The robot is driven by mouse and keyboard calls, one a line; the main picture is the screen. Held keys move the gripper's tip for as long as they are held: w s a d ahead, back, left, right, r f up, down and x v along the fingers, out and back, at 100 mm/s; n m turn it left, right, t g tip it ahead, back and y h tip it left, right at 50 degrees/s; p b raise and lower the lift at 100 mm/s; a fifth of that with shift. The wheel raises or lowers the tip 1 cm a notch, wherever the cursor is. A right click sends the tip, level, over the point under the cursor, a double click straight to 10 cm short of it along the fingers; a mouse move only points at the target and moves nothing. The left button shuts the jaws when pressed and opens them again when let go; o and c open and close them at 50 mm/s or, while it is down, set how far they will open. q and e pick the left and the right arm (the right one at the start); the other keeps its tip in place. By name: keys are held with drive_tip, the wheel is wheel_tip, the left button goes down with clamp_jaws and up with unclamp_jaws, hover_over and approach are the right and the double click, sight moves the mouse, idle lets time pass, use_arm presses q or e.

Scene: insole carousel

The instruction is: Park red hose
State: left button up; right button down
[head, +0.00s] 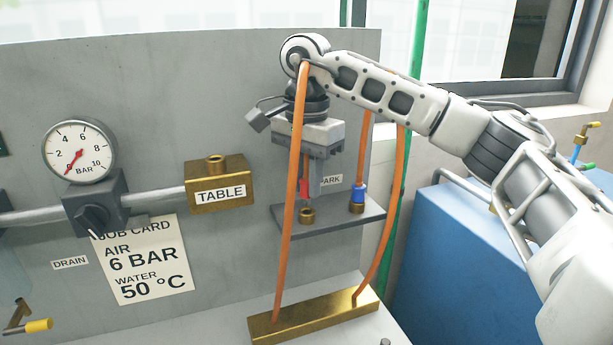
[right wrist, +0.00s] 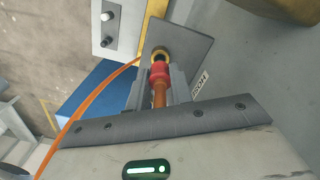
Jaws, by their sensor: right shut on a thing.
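My right gripper (head: 308,178) points down over the PARK shelf (head: 340,222) and is shut on the red hose's end. Its red collar (head: 304,188) shows below the fingers, just above the left brass socket (head: 307,214), with a small gap seeming to remain. In the right wrist view the red collar (right wrist: 158,72) sits between the fingers, with the brass socket ring (right wrist: 161,54) right beyond it. The hose itself is orange. A blue-collared hose end (head: 357,194) stands upright in the right socket. My left gripper is out of view.
Orange hoses (head: 291,200) rise from a brass block (head: 318,312) and arch up past my right wrist. A brass TABLE block (head: 220,185), a gauge (head: 79,150) and a job card (head: 143,262) are on the grey panel. A blue box (head: 445,270) stands at right.

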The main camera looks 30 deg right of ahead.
sight(307, 195)
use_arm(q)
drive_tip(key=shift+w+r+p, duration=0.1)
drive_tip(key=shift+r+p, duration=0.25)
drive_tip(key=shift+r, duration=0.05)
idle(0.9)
